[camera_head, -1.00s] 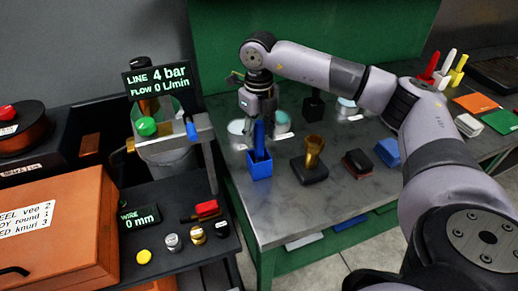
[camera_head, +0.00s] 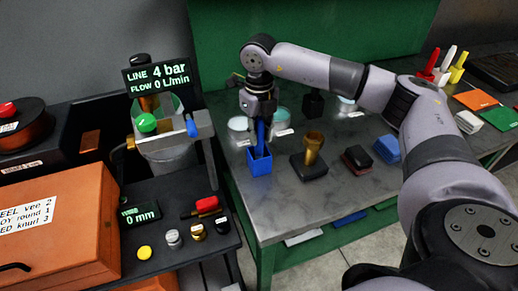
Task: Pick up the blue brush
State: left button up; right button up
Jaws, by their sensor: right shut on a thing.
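The blue brush (camera_head: 261,136) stands upright in a small blue square holder (camera_head: 259,164) near the front left of the grey table. My right gripper (camera_head: 260,119) comes down from above and is shut on the upper part of the brush. The brush's lower end is hidden inside the holder. My left gripper is not in view.
A brass-coloured brush or cup on a dark block (camera_head: 310,165) stands just right of the holder. Round dishes (camera_head: 240,124) lie behind. A valve unit with a green knob (camera_head: 146,122) and a pressure display (camera_head: 157,78) stands to the left. The table front (camera_head: 300,210) is clear.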

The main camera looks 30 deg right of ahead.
jog(key=shift+r, duration=0.1)
grip_shut()
jog(key=shift+w+r, duration=0.1)
jog(key=shift+r, duration=0.45)
notch_tip(320, 180, up, 9)
jog(key=shift+r+b, duration=0.1)
jog(key=shift+b, duration=0.9)
notch_tip(320, 180, up, 10)
jog(key=p, duration=0.1)
jog(key=shift+f+p, duration=0.2)
jog(key=shift+p, duration=0.2)
